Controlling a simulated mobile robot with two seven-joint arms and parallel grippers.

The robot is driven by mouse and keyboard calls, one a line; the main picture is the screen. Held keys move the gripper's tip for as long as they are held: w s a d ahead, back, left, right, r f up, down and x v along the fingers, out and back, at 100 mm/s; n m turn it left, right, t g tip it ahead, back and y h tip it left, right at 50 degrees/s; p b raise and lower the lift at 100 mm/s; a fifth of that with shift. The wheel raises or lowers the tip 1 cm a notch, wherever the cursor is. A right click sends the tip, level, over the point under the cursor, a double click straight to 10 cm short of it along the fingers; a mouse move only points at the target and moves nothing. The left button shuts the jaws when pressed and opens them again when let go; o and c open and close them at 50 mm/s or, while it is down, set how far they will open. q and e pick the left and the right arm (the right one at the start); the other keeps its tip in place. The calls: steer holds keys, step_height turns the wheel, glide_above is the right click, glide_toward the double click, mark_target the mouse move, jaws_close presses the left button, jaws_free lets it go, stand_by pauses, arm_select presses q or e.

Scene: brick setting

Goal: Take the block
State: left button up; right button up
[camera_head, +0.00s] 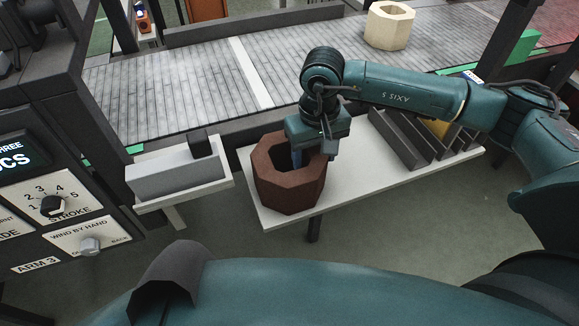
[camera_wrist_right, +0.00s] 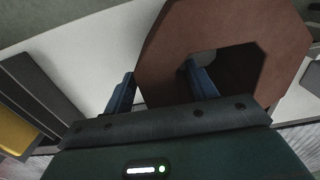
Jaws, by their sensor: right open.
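The block (camera_head: 288,190) is a red-brown, eight-sided ring with a hole through its middle. It stands on the near left part of a white table (camera_head: 345,188). My right gripper (camera_head: 312,157) points down at the block's far right wall. In the right wrist view, the gripper (camera_wrist_right: 160,72) is open with the block's wall (camera_wrist_right: 170,50) between its blue fingers. One finger is in the hole and the other is outside. I cannot tell whether either finger touches the wall. My left gripper is not in view.
Grey dividers (camera_head: 395,140) stand on the table's right part, with a yellow piece beside them. A small stand with a grey box (camera_head: 175,180) is to the left. A cream ring block (camera_head: 389,27) sits on the conveyor (camera_head: 180,90) behind. A control panel is at far left.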

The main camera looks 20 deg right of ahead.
steer(key=shift+f, duration=0.5)
jaws_close()
stand_by(0.5)
steer(key=shift+w+a+r, duration=0.1)
steer(key=shift+w+r, duration=0.05)
steer(key=shift+r, duration=0.05)
